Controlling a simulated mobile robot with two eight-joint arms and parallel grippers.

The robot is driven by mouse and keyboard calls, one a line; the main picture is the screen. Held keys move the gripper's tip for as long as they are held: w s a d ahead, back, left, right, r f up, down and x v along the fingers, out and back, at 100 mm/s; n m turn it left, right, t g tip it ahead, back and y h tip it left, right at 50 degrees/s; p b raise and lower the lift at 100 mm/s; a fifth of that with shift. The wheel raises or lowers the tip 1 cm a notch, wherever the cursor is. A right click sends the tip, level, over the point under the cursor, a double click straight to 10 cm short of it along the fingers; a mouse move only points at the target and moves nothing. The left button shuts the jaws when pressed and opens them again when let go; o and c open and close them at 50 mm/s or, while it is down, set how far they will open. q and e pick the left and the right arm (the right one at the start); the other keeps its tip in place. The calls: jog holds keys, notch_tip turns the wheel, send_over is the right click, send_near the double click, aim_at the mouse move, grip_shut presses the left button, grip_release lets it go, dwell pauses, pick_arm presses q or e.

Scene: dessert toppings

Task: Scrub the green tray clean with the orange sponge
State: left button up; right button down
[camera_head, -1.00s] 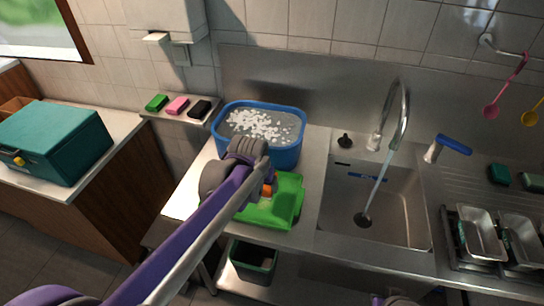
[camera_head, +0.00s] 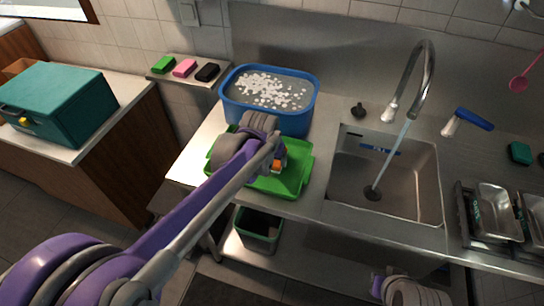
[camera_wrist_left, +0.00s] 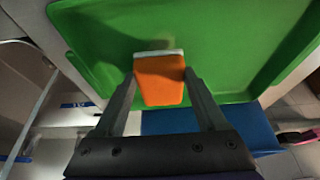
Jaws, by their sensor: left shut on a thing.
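The green tray (camera_head: 294,180) lies flat on the metal counter left of the sink. It fills much of the left wrist view (camera_wrist_left: 240,35). My left gripper (camera_head: 277,163) is over the tray, partly hidden behind my own wrist in the head view. It is shut on the orange sponge (camera_wrist_left: 160,82), which has a pale edge facing the tray. The sponge is at or very near the tray surface; contact is hard to tell. A darker patch shows on the tray near the sponge, and I cannot tell shadow from dirt. My right gripper's fingers are not visible.
A blue tub (camera_head: 268,115) of foamy water stands just behind the tray. The sink (camera_head: 400,185) is to the right, with running water from the faucet (camera_head: 428,75). A shelf (camera_head: 190,82) holds green, pink and black sponges. A teal box (camera_head: 55,105) stands far left.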

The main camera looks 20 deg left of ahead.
aim_at(270, 177)
pick_arm(q)
jog(key=shift+w+f, duration=0.1)
jog(key=shift+f+b, duration=0.65)
jog(key=shift+f, duration=0.4)
dwell(0.5)
jog(key=shift+r, duration=0.1)
jog(key=shift+s+r, duration=0.1)
jog(key=shift+s, duration=1.7)
jog(key=shift+f, duration=0.2)
jog(key=shift+w+f, duration=0.1)
jog(key=shift+w, duration=1.6)
jog(key=shift+c, duration=0.5)
